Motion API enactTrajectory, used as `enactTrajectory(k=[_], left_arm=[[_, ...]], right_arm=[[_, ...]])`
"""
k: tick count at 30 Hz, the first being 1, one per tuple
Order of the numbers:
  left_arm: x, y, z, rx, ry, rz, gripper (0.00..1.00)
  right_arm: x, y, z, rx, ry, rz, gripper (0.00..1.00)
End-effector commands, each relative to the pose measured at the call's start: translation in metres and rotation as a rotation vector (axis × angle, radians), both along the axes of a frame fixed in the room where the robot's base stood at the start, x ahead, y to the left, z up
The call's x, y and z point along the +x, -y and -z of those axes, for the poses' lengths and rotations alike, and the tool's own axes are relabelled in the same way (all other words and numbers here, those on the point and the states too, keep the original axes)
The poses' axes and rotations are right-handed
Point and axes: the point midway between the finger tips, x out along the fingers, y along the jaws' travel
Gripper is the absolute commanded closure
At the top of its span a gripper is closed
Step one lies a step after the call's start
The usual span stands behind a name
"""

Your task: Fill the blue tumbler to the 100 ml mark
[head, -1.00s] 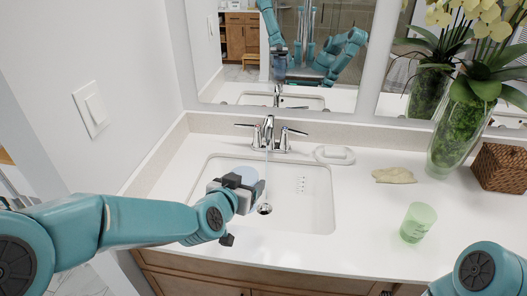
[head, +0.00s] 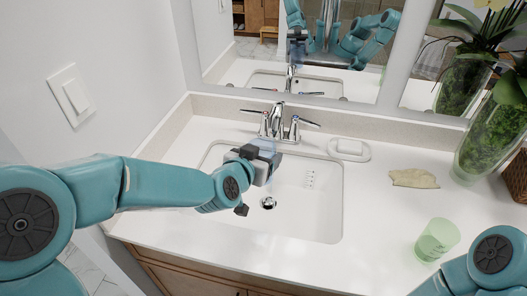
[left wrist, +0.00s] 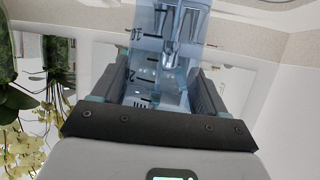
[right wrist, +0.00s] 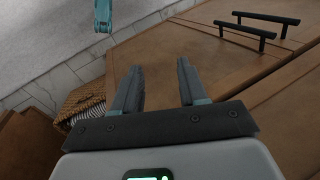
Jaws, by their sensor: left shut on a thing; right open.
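My left gripper (head: 262,163) is shut on the clear blue tumbler (head: 266,147) above the sink, at the tap. The gripper hides much of the tumbler. In the left wrist view the tumbler (left wrist: 165,75) stands between the fingers, with dark marks and numerals on its wall. I cannot tell the water level. The chrome tap (head: 277,122) has two lever handles; the tumbler covers the space just under its spout. My right gripper (right wrist: 158,75) is open and empty in the right wrist view, over wooden cabinet fronts; the head view shows only its arm.
The white sink (head: 325,215) has a drain (head: 268,202). A green cup (head: 437,240), a beige cloth (head: 414,178), a white soap dish (head: 349,150) and a glass vase (head: 490,140) stand on the counter to the right. A mirror (head: 330,85) rises behind the tap.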

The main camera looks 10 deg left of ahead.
Motion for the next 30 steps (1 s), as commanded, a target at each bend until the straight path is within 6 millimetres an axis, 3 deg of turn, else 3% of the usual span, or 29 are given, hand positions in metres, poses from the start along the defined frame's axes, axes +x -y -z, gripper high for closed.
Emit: enactTrajectory(k=[24, 30], left_arm=[[0.019, 0.001, 0.106, 0.001, -0.001, 0.001, 0.61], [0.041, 0.001, 0.098, 0.0, 0.0, 0.0, 0.61]], right_arm=[[0.0, 0.0, 0.089, 0.0, 0.0, 0.0, 0.57], [0.001, 0.0, 0.08, 0.0, 0.0, 0.0, 0.57]])
